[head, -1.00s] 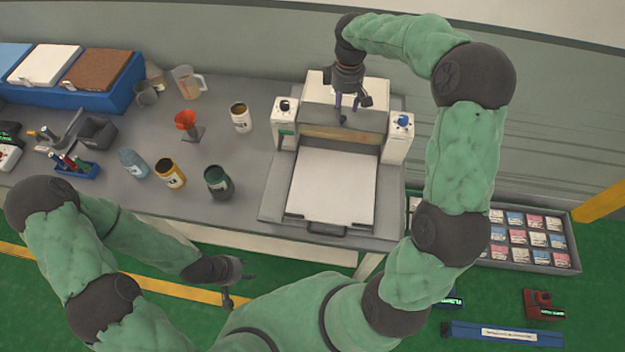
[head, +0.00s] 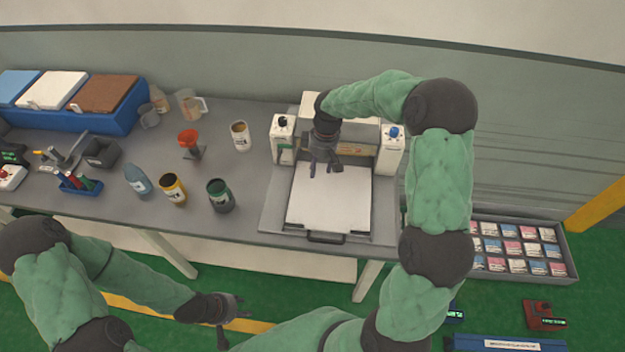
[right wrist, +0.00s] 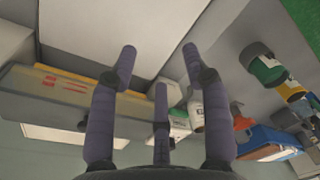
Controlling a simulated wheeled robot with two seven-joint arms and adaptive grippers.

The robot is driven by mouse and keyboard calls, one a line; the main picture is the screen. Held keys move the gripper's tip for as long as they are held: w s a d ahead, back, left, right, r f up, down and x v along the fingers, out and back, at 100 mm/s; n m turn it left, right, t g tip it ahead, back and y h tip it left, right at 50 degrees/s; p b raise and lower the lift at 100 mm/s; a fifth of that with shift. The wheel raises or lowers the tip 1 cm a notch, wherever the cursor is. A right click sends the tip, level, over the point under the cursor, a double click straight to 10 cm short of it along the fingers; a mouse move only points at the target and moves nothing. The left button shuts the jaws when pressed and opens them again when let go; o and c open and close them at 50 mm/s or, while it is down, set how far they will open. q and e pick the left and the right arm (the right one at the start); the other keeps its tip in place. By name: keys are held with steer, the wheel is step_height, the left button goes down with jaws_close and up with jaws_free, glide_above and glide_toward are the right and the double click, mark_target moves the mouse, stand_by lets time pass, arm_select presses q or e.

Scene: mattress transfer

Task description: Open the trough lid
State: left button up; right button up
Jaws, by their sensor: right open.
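The benchtop machine has a white flat plate (head: 335,205) and, behind it, a grey crosspiece with a yellowish strip (head: 355,150), partly hidden by my right gripper. In the right wrist view a grey, lid-like panel with a yellow edge and red marks (right wrist: 75,95) lies left of the fingers; I cannot tell whether it is the trough lid or how far it stands open. My right gripper (head: 326,170) is open and empty above the back of the white plate, its fingers (right wrist: 160,65) apart. My left gripper (head: 238,308) hangs low in front of the bench, its jaws unclear.
White side posts with a black knob (head: 283,123) and a blue knob (head: 393,132) flank the crosspiece. Left of the machine stand a green jar (head: 220,195), a yellow jar (head: 173,190), a red funnel (head: 189,138) and an open can (head: 240,136).

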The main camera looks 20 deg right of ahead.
steer(key=shift+m+y, duration=0.3)
steer(key=shift+s+a+f, duration=0.3)
steer(key=shift+a+f, duration=0.35)
steer(key=shift+f, duration=0.3)
steer(key=shift+s+a+f, duration=0.3)
steer(key=shift+a+f, duration=0.35)
steer(key=shift+f, duration=0.25)
